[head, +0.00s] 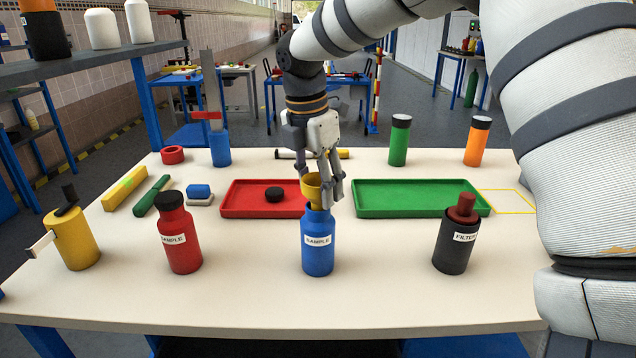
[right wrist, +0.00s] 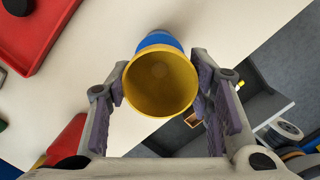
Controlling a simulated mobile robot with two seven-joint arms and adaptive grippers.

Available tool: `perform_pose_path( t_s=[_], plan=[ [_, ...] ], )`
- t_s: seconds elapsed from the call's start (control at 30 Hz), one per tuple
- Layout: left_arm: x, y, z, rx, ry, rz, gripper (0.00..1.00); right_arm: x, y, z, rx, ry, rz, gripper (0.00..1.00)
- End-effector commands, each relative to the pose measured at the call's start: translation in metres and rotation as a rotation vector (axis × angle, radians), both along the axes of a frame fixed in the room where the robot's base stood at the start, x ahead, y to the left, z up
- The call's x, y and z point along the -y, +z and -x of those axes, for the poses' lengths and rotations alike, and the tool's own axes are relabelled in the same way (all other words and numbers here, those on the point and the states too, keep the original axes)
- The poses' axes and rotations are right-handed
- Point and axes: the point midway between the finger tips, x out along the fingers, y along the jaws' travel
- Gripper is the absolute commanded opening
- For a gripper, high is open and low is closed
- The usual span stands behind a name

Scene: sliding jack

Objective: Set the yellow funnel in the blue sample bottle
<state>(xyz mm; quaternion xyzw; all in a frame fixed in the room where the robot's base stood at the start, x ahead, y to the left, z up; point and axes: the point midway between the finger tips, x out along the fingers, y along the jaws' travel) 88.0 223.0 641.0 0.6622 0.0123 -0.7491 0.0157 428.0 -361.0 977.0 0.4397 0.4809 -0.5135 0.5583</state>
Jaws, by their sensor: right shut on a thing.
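The yellow funnel (head: 311,189) is between the fingers of my right gripper (head: 326,185), directly over the mouth of the blue sample bottle (head: 318,250). The gripper is shut on it. The right wrist view looks into the wide round top of the funnel (right wrist: 160,82), with the right gripper's fingers (right wrist: 160,95) on both sides. Part of the blue bottle (right wrist: 158,40) shows behind the funnel there. The bottle stands upright, labelled SAMPLE. The funnel's lower end is hidden, so I cannot tell whether it is inside the bottle's neck. My left gripper is not in view.
A red SAMPLE bottle (head: 179,240) stands left of the blue one, and a black FILTER bottle (head: 453,248) stands right. Behind are a red tray (head: 237,205) with a black disc (head: 274,194) and a green tray (head: 415,208). The table front (head: 250,310) is clear.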

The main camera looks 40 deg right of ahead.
Motion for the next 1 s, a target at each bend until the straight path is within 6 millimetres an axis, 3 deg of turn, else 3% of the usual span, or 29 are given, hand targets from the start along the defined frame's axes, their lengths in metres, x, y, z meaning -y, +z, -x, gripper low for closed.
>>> perform_pose_path(
  t_s=[0.07,0.1,0.2,0.57,0.9,1.0],
  plan=[
    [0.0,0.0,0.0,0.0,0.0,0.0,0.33,0.0,-0.003,0.0,-0.002,0.0,0.0,0.24],
    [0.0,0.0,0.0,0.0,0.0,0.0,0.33,0.0,-0.004,0.0,-0.002,0.0,0.0,0.49],
    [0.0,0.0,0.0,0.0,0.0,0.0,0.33,0.0,-0.003,0.0,-0.002,0.0,0.0,0.67],
    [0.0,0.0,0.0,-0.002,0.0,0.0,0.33,-0.001,0.005,0.0,0.001,-0.001,0.001,0.67],
    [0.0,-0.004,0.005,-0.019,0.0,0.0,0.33,-0.014,0.09,0.0,0.001,-0.001,0.001,0.67],
    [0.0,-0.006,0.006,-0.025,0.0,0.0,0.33,-0.016,0.107,0.0,-0.002,-0.001,0.001,0.67]
  ],
)
